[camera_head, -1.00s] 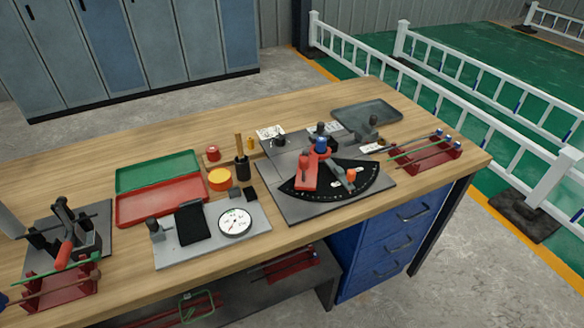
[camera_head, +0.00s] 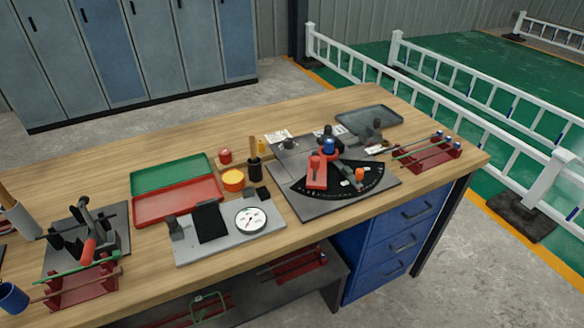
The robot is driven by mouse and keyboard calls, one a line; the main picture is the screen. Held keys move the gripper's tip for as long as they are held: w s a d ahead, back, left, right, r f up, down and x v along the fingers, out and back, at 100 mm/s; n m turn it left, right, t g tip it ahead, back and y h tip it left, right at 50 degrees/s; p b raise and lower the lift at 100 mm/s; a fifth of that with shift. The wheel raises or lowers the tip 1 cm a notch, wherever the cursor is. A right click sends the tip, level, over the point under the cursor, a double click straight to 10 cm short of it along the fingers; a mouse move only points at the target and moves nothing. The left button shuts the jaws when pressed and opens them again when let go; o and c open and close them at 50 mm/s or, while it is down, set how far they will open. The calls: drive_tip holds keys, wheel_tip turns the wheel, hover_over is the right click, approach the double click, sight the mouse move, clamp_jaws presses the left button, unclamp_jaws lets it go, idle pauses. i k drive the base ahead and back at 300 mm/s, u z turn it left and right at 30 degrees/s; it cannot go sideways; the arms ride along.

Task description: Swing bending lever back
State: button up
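The bending device stands on a grey plate (camera_head: 300,207) at the right half of the workbench. It has a black fan-shaped scale (camera_head: 340,187) with white marks. A red lever (camera_head: 316,172) points toward the front left of the scale, from a blue-topped pivot (camera_head: 328,145). A grey arm with an orange knob (camera_head: 360,174) lies across the scale, to the right of the red lever. Which of the two is the bending lever I cannot tell for sure. My gripper is not in view.
Red and green trays (camera_head: 178,200) and a dial gauge plate (camera_head: 232,240) lie left of the bender. A clamp device (camera_head: 87,235) and red rod rack (camera_head: 82,288) stand at the far left. Another rod rack (camera_head: 430,157) is at the right. A white fence (camera_head: 440,108) runs behind the bench.

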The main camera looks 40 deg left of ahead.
sight(316, 178)
drive_tip(key=z, duration=0.75)
drive_tip(key=k, duration=0.15)
drive_tip(key=u, duration=2.3)
drive_tip(key=k, duration=0.9)
drive_tip(key=z, duration=0.2)
drive_tip(key=i, duration=0.65)
